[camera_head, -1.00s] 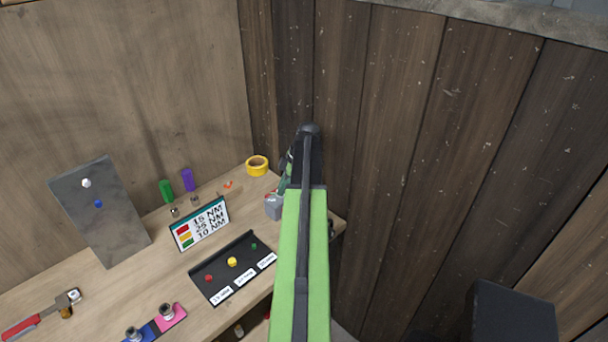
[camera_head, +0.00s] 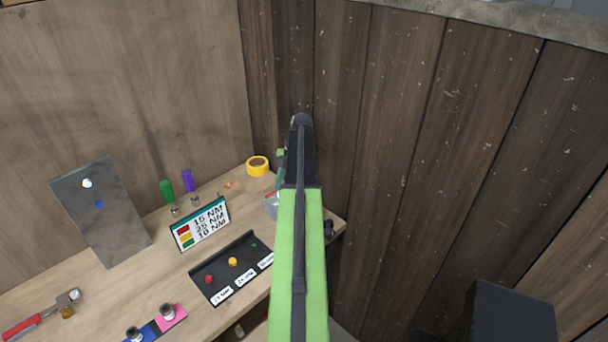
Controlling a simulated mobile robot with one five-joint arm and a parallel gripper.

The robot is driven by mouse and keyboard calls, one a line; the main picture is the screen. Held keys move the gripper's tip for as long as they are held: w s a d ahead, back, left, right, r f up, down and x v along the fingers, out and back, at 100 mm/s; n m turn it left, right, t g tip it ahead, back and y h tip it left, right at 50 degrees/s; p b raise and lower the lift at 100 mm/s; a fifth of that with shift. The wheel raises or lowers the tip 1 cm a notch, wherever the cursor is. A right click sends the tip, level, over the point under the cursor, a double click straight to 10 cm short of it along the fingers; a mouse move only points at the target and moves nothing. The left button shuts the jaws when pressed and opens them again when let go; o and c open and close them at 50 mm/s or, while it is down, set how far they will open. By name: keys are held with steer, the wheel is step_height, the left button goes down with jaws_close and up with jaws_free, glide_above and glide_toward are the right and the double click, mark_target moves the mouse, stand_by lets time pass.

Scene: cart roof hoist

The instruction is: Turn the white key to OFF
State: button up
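A small white knob-like piece, which looks like the white key (camera_head: 87,183), sits near the top of a grey tilted panel (camera_head: 112,228) at the left. A blue piece (camera_head: 99,204) sits just below it on the same panel. The key is too small to read its turn angle, and no OFF mark can be read. My green and black arm reaches up the middle of the view, well to the right of the panel. My gripper's fingers cannot be made out and seem hidden behind the arm. Nothing of mine touches the key.
On the wooden bench stand a torque sign (camera_head: 201,224), a black tray (camera_head: 212,292) with coloured pieces, green (camera_head: 167,191) and purple (camera_head: 188,180) handles, yellow tape (camera_head: 257,166) and a red-handled tool (camera_head: 22,326). Wooden walls close off the back and right.

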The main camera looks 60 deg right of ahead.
step_height(320, 180, up, 7)
steer(key=p, duration=0.6)
steer(key=shift+f, duration=0.15)
